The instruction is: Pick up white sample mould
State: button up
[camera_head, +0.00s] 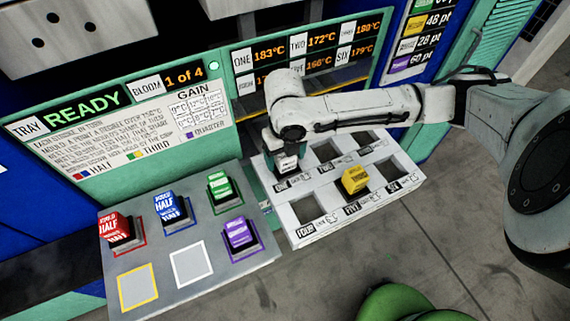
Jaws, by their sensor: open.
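My gripper (285,148) points down over the slot marked ONE, at the back left of the white six-slot tray (335,226). Its jaws are open. A small white block with dark lettering, seemingly the white sample mould (287,164), shows right under the jaws at that slot. The gripper hides most of it, and I cannot tell whether the jaws touch it or stand around it. The white-outlined square (188,264) on the grey shelf (220,275) is empty.
A yellow mould (355,179) sits in slot FIVE; other visible slots are empty. Red (116,230), blue (169,208), green (220,187) and purple (240,234) moulds stand on the shelf. The yellow-outlined square (138,287) is empty. The press panel (130,120) rises behind.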

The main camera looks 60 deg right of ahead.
jog(key=shift+c, duration=0.4)
grip_shut()
jog(key=shift+r, duration=0.1)
dwell(0.4)
